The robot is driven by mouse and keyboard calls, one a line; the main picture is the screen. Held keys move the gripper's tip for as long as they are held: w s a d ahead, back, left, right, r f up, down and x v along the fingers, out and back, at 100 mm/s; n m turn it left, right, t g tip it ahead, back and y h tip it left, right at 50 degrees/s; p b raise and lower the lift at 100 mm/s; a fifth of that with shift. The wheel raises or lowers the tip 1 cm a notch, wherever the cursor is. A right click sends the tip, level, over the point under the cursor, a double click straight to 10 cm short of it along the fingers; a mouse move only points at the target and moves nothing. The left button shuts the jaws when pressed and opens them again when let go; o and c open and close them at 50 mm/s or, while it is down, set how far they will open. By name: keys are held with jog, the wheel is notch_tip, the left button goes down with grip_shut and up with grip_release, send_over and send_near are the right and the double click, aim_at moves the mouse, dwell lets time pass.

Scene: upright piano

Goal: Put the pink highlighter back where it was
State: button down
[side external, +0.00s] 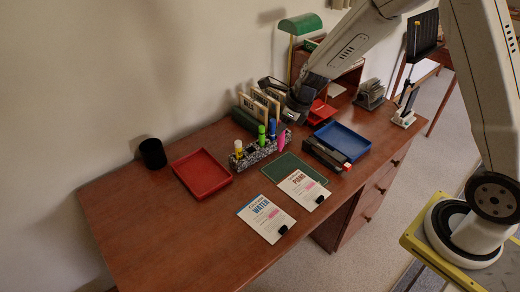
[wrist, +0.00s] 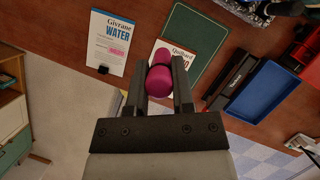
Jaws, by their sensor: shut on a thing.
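A pink highlighter (wrist: 160,82) is held between the two fingers of my gripper (wrist: 160,66). In the side view the highlighter (side external: 282,141) hangs below my gripper (side external: 290,118), by the right end of a speckled pen holder (side external: 262,152). I cannot tell whether its lower end is inside the holder or apart from it. A yellow (side external: 238,149), a green (side external: 262,135) and a blue highlighter (side external: 272,128) stand upright in the holder. My gripper partly hides what is behind the right end of the holder.
A red tray (side external: 201,176) lies left of the holder, a blue tray (side external: 342,141) right. A green mat (side external: 316,175) and two cards, WATER (side external: 265,219) and PUMP (side external: 303,190), lie in front. A black cup (side external: 153,153) and green lamp (side external: 300,23) stand behind. The desk's left front is clear.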

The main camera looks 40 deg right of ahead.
jog(key=w+f, duration=0.9)
jog(key=w, duration=0.4)
jog(key=shift+w+f, duration=0.2)
jog(key=shift+w, duration=0.05)
jog(key=shift+w+f, duration=0.1)
jog(key=shift+w+f, duration=0.2)
jog(key=shift+f, duration=1.5)
jog(key=shift+f, duration=0.15)
